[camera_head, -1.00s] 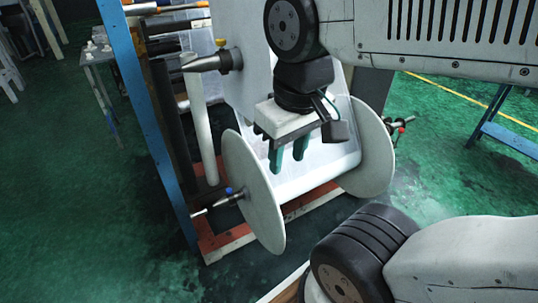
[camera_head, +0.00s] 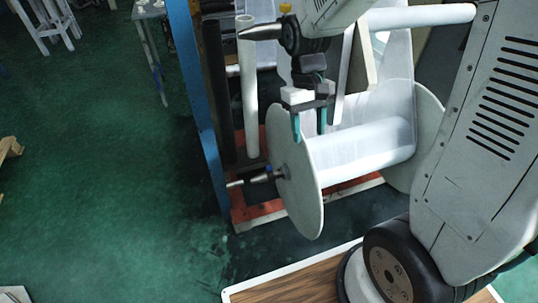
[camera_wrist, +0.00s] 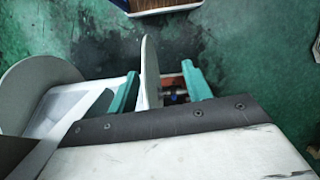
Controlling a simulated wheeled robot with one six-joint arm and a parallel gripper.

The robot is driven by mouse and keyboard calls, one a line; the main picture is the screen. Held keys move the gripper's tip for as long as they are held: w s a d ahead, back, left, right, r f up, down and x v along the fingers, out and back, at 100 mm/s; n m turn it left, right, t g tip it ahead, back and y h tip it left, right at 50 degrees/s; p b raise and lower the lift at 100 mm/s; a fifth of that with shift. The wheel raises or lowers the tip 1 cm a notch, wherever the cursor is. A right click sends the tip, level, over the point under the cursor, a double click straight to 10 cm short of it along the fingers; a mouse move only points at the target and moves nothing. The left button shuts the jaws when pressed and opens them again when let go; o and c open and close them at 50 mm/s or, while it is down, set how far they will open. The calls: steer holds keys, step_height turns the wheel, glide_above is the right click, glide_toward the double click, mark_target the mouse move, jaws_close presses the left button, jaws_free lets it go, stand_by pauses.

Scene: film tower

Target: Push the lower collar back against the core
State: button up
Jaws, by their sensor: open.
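The lower collar (camera_head: 262,176) is a dark piece with a blue knob on the lower shaft (camera_head: 236,184), just left of the core's pale round end disc (camera_head: 302,195). The lower core (camera_head: 360,150) is a white roll between two discs. My gripper (camera_head: 309,130) is open, pointing down at the top of the left disc, above the collar. In the wrist view the teal fingers (camera_wrist: 160,88) stand on either side of the disc's edge (camera_wrist: 150,65). Part of the collar shows between disc and one finger, mostly hidden. I cannot tell whether a finger touches the disc.
A blue upright post (camera_head: 198,95) stands left of the shaft. An upper shaft with a cone-shaped end (camera_head: 262,32) is close behind my gripper. White film runs up from the core. A red base frame (camera_head: 250,212) lies below.

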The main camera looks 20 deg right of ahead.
steer(key=w+f, duration=0.6)
steer(key=f, duration=0.4)
steer(key=n+t, duration=0.3)
glide_above(270, 167)
step_height(270, 167, down, 22)
steer(key=shift+w+f, duration=0.1)
steer(key=shift+f, duration=3.75)
steer(key=c, duration=1)
jaws_close()
steer(key=shift+d, duration=0.1)
steer(key=shift+d, duration=1.1)
